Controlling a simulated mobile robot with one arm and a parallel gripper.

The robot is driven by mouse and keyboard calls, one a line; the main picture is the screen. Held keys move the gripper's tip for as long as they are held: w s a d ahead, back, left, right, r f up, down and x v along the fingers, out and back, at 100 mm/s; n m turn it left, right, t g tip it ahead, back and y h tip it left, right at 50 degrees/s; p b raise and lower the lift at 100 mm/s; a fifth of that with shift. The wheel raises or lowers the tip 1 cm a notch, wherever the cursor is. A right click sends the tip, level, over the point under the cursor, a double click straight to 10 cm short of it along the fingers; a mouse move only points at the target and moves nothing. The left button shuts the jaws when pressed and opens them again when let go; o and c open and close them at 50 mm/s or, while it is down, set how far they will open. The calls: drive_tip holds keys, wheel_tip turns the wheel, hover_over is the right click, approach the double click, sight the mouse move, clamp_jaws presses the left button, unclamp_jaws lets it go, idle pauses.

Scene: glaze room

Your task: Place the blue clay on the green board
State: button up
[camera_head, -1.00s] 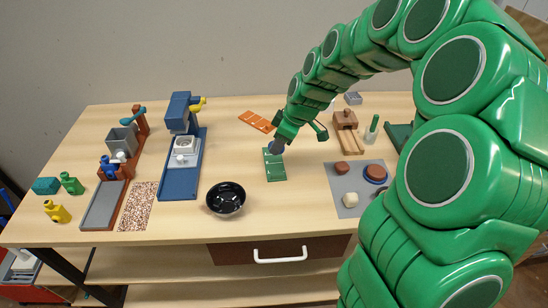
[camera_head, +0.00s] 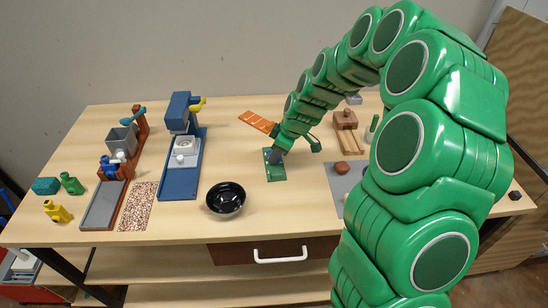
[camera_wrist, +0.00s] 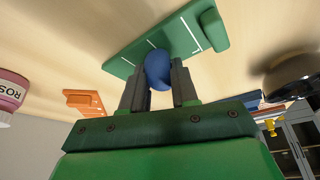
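The blue clay (camera_wrist: 158,68) is a small round lump in the wrist view. My gripper (camera_wrist: 160,78) has one finger on each side of it, and both fingers appear to press on it. The green board (camera_wrist: 184,38) lies flat on the table right behind the clay; whether the clay touches it is unclear. In the head view my gripper (camera_head: 274,158) points down over the upper part of the green board (camera_head: 276,174), and the clay cannot be made out there.
A black bowl (camera_head: 225,198) stands left of the board, near the front. An orange tray (camera_head: 257,121) lies behind it. A grey mat (camera_head: 340,180) with clay lumps is to the right, partly hidden by my arm. A blue machine (camera_head: 180,178) stands further left.

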drive_tip(key=o, duration=1.2)
drive_tip(key=shift+o, duration=0.2)
drive_tip(key=shift+r, duration=0.15)
drive_tip(key=v, duration=0.7)
drive_tip(key=shift+d+r, duration=0.15)
drive_tip(key=shift+r, duration=0.1)
